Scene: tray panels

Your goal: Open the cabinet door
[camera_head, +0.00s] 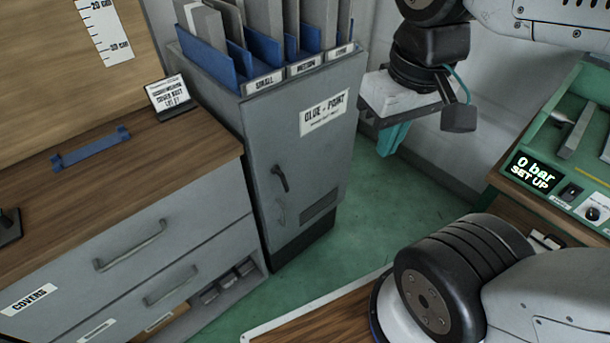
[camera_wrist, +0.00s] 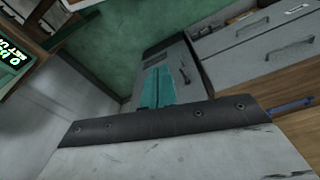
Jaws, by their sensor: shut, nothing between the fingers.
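The grey cabinet (camera_head: 297,150) stands at the centre of the head view, with a label reading roughly "GLUE - PAINT". Its door appears shut, with a dark handle (camera_head: 280,178) at the left side of its front and a dark vent slot low down. My gripper (camera_head: 393,140), with teal fingers, hangs to the right of the cabinet, apart from it. The fingers are shut and empty. In the wrist view, the teal fingers (camera_wrist: 158,88) partly cover the cabinet front (camera_wrist: 170,52); the cabinet's handle (camera_wrist: 185,76) shows just right of them.
A blue file rack (camera_head: 262,48) sits on the cabinet. A drawer unit (camera_head: 140,245) with a wooden top adjoins it at left. A green bench panel (camera_head: 550,165) with a display stands at right. Green floor (camera_head: 372,205) is clear before the cabinet.

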